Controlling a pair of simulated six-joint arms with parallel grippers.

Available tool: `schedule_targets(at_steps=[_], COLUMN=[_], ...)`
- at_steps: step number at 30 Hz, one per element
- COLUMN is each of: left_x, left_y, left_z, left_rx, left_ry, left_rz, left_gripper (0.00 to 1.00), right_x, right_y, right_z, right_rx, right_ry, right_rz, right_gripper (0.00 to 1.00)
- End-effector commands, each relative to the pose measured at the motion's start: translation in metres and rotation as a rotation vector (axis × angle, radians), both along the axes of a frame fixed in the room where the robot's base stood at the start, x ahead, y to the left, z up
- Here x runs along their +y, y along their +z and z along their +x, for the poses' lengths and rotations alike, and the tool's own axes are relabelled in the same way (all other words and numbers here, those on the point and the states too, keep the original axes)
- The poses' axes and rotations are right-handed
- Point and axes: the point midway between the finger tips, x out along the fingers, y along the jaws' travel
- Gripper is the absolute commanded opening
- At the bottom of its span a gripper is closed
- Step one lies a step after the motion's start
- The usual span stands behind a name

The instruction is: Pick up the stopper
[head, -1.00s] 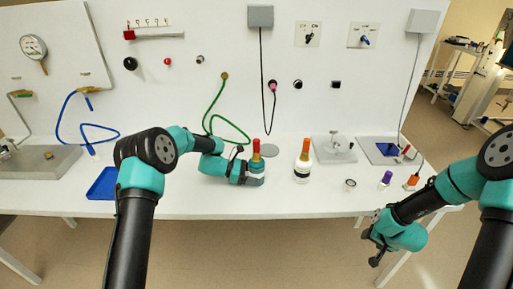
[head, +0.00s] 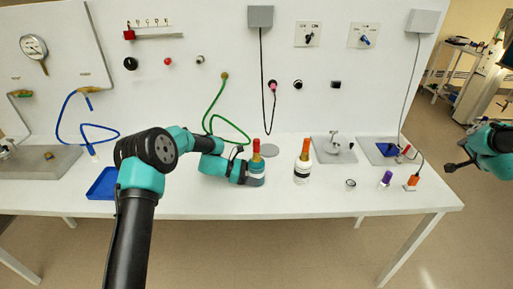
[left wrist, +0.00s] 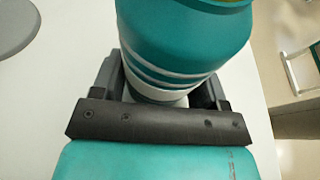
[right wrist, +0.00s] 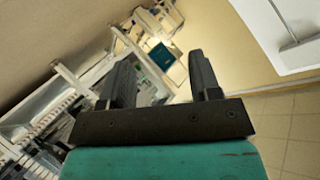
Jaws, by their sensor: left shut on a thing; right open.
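A teal bottle (head: 257,167) with white bands stands on the bench, with a red-orange stopper (head: 256,147) in its top. My left gripper (head: 256,182) is shut on the lower part of this bottle, which also fills the left wrist view (left wrist: 185,40). The stopper is outside that view. A second bottle (head: 302,172), white with a dark band, stands to the right with an orange top (head: 305,147). My right gripper (head: 455,166) is off the bench's right end. In the right wrist view (right wrist: 158,80) its fingers are apart and empty.
A blue tray (head: 102,184) lies at the bench's left. A small ring-like piece (head: 350,184), a purple-topped item (head: 386,178) and an orange item (head: 412,181) are near the front right. A green hose (head: 210,115) hangs behind the held bottle.

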Motion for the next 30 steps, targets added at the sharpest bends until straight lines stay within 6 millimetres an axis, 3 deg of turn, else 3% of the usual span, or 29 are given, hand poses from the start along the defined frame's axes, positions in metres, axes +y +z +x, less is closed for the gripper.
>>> schedule_targets(at_steps=[8,12,18,24,30], left_x=[0.000,0.000,0.000,0.000,0.000], left_y=[0.000,0.000,0.000,0.000,0.000], left_z=[0.000,0.000,0.000,0.000,0.000], left_rx=[0.000,0.000,-0.001,0.000,0.000], left_ry=[0.001,0.001,0.001,0.001,0.001], left_rz=[0.001,0.001,0.001,0.001,0.001], left_gripper=[0.54,0.54,0.54,0.54,0.54], right_x=[0.078,0.138,0.234,0.329,0.422], right_y=[-0.005,-0.007,-0.008,-0.006,-0.001], right_z=[0.066,0.103,0.144,0.167,0.174], right_rx=[0.123,0.204,0.316,0.412,0.496], right_ry=[0.299,0.517,0.851,1.177,1.495], right_rz=[-0.091,-0.174,-0.323,-0.492,-0.677], right_gripper=[0.57,0.57,0.57,0.57,0.57])
